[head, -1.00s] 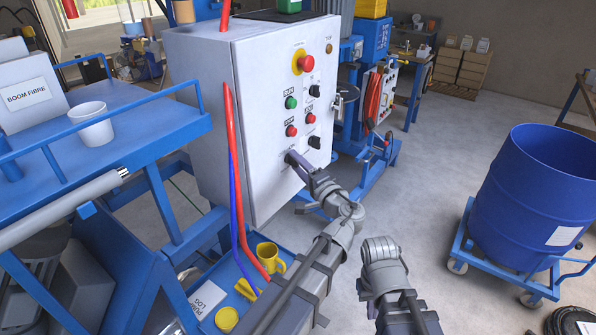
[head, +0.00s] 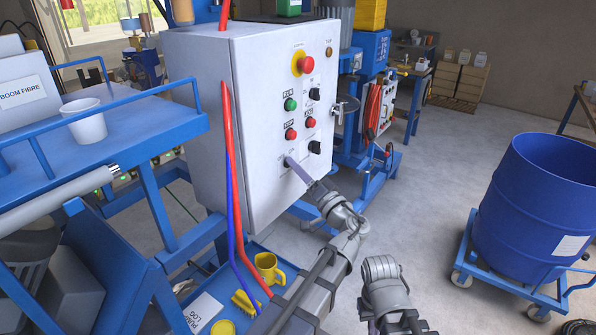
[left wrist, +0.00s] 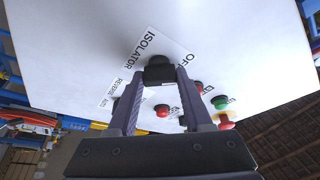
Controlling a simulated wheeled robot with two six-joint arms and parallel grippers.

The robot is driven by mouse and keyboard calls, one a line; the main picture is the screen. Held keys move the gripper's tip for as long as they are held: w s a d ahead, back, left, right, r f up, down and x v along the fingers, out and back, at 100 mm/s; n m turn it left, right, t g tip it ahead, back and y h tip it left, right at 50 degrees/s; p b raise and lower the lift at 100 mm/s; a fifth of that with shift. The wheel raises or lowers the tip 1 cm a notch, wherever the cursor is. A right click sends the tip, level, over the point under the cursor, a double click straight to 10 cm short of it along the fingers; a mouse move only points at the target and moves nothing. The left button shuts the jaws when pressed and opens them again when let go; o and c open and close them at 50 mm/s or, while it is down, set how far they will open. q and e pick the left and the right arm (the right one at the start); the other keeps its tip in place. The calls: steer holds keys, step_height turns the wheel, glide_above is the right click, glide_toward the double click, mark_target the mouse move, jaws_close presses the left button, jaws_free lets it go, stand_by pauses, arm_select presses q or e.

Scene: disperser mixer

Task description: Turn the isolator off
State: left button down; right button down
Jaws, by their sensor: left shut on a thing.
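The isolator is a black knob (left wrist: 159,62) on the white control cabinet, with a label (left wrist: 150,45) reading ISOLATOR and OFF. The label looks tilted in the left wrist view. My left gripper (left wrist: 158,76) is shut on the knob, one finger on each side. In the head view my left gripper (head: 290,162) reaches the lower left of the cabinet's front panel (head: 262,190), and its fingers hide the knob. Which mark the knob points to cannot be made out. My right arm shows at the bottom of the head view; its fingers cannot be seen.
Above the isolator are a red emergency stop (head: 305,64), a green button (head: 290,104), red buttons and black selectors. Red and blue hoses (head: 231,170) hang at the cabinet's left. A blue drum (head: 535,210) stands on a trolley at right. Open floor lies between.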

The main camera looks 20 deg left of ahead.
stand_by(0.3)
arm_select(q)
steer(key=shift+c, duration=1.6)
jaws_free()
steer(key=shift+f, duration=0.1)
